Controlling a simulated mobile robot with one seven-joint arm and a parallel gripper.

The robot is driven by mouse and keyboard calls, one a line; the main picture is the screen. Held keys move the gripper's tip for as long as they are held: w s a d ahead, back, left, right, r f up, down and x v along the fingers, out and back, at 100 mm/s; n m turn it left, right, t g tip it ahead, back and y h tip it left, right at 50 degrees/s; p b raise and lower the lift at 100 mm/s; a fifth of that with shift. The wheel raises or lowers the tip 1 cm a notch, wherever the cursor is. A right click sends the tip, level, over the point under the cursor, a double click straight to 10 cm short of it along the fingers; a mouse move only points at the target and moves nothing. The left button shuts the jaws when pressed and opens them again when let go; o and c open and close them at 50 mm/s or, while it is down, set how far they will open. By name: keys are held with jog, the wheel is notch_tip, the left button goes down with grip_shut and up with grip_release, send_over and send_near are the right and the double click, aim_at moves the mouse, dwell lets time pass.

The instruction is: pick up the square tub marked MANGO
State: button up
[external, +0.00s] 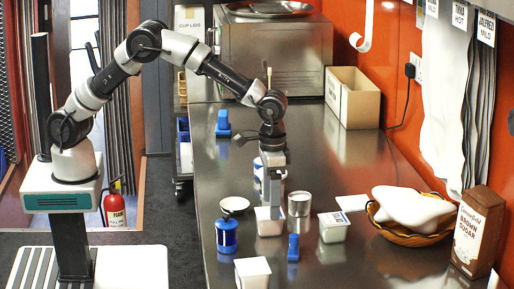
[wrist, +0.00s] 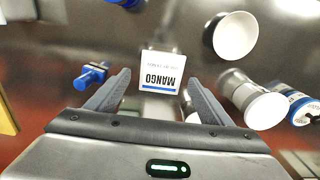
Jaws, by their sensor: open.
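The square MANGO tub (wrist: 161,72) is white with a blue band on its label, which reads upside down in the wrist view. It appears between the two fingertips of my open gripper (wrist: 160,78), with a gap on each side. In the external view the white tub (external: 269,226) stands on the steel counter directly under my gripper (external: 270,200), which points down. The fingertips are close to its top; whether they reach down past its lid I cannot tell.
Around it on the counter (external: 335,165) are a metal can (external: 299,204), a bowl (external: 234,204), a blue jar (external: 227,237), a small blue object (external: 293,248) and two other white tubs (external: 333,228) (external: 252,273). A basket (external: 410,238) and brown sugar carton (external: 472,230) stand right.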

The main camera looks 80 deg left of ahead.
aim_at(269, 222)
jog(key=f, duration=0.5)
jog(key=shift+s+a+f, duration=0.1)
jog(key=shift+s+f, duration=0.1)
jog(key=shift+f, duration=0.1)
jog(key=shift+c, duration=0.3)
jog(key=c, duration=1.1)
jog(key=shift+r, duration=0.15)
